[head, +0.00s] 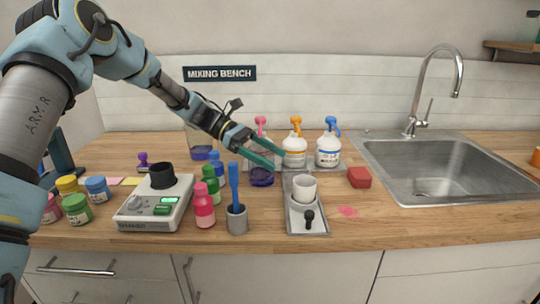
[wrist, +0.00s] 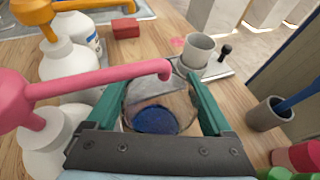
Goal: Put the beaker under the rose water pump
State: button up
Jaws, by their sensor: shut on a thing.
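The clear beaker (head: 262,178) with dark blue liquid is between the green fingers of my gripper (head: 277,161), which is shut on it. In the wrist view the beaker (wrist: 157,120) looks upright between both fingers (wrist: 155,86). The pink-topped pump bottle (head: 261,125), probably the rose water, stands behind my gripper, its body mostly hidden. In the wrist view its pink spout (wrist: 110,80) reaches across the beaker, its tip overlapping the far rim. I cannot tell the height gap, or whether the beaker touches the counter. Labels are unreadable.
Orange-topped (head: 295,148) and blue-topped (head: 328,150) pump bottles stand right of the pink one. A tray (head: 307,221) with a white cup (head: 304,188) is in front.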

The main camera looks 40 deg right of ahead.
jog(key=shift+f, duration=0.15)
jog(key=o, duration=1.3)
jog(key=b+v, duration=0.2)
jog(key=v, duration=1)
jog(key=shift+b, duration=0.35)
